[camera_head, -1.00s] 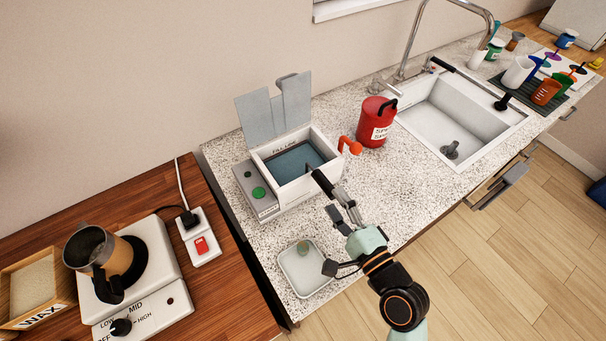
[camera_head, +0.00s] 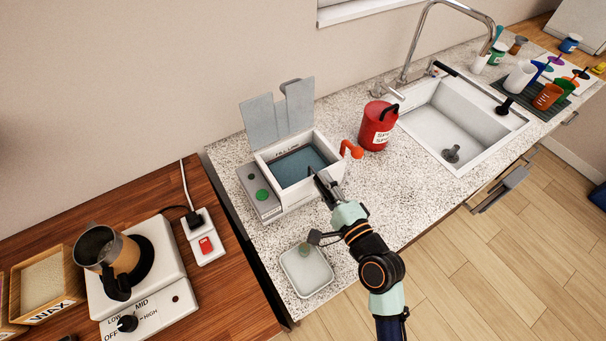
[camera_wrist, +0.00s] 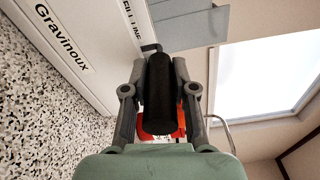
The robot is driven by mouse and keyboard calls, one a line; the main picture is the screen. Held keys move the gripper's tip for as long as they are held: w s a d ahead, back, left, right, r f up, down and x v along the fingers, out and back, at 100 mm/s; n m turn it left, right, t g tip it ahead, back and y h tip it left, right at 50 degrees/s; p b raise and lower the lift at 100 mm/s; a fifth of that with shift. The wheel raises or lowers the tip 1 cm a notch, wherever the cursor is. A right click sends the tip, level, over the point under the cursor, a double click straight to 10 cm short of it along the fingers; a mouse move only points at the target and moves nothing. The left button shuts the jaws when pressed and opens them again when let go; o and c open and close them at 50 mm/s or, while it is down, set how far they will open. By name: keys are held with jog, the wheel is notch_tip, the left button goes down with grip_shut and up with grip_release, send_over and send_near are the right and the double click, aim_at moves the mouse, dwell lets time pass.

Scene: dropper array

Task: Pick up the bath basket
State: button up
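The bath basket's black handle (camera_wrist: 161,95) runs between my gripper's two fingers in the wrist view, with a thin dark hook at its far end. My gripper (camera_head: 327,183) is at the front right rim of the white bath (camera_head: 291,195). In the wrist view my gripper (camera_wrist: 160,70) has a fingertip close against each side of the handle and looks shut on it. The rest of the basket is hidden in the blue-grey liquid (camera_head: 300,164) or behind the rim. The bath's grey lid flaps (camera_head: 278,112) stand open.
An orange-red tap handle (camera_head: 351,150) sticks out from the bath's right side, with a red canister (camera_head: 378,125) beyond it. The sink (camera_head: 462,123) is to the right.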

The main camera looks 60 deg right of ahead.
grip_shut()
